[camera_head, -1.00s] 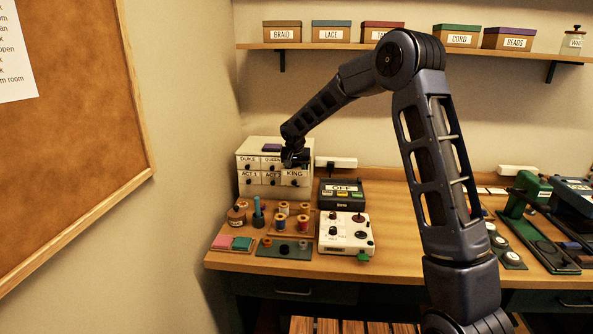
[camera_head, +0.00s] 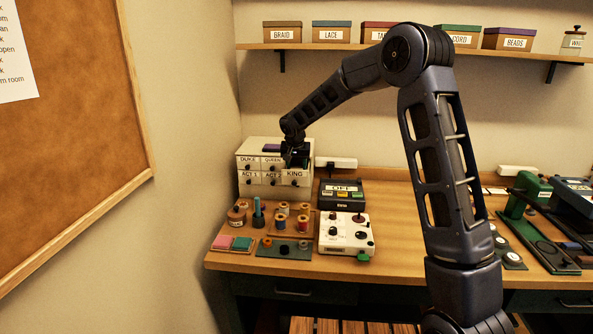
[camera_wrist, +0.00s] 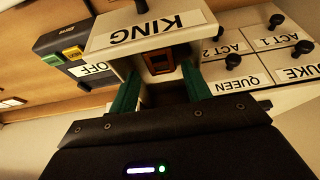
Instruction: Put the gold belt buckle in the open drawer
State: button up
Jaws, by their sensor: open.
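The white drawer cabinet (camera_head: 262,190) stands at the back left of the table. Its KING drawer (camera_wrist: 150,28) is pulled open in the wrist view, where the labels are upside down. A small coppery-gold rectangular frame, apparently the belt buckle (camera_wrist: 160,62), shows inside this drawer, behind its front panel. My gripper (camera_wrist: 160,78) is open, its two green-lined fingers apart on either side of the buckle's line of sight. Whether the fingers touch the buckle or drawer I cannot tell. In the head view my gripper (camera_head: 295,157) is dark, at the KING drawer; the buckle is hidden there.
The black OFF box (camera_head: 342,194) stands right of the cabinet, and a white control box (camera_head: 346,234) is in front of it. Thread spools (camera_head: 303,222) and pink and green pads (camera_head: 232,243) lie before the cabinet. A shelf (camera_head: 340,46) with labelled boxes runs above.

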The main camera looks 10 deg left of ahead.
jog(key=v, duration=0.9)
jog(key=s+d+r, duration=0.3)
jog(key=s+d, duration=0.2)
jog(key=d, duration=0.4)
jog(key=s+d+r, duration=0.3)
jog(key=s+d, duration=0.3)
jog(key=d, duration=0.3)
jog(key=s+d+r, duration=0.3)
jog(key=s+d, duration=0.2)
jog(key=d, duration=0.4)
jog(key=s+d+f, duration=0.2)
jog(key=s+d, duration=0.4)
jog(key=s, duration=0.5)
jog(key=s+d+f, duration=0.2)
jog(key=s+d, duration=0.5)
jog(key=s, duration=0.4)
jog(key=shift+f, duration=0.3)
jog(key=shift+s, duration=0.1)
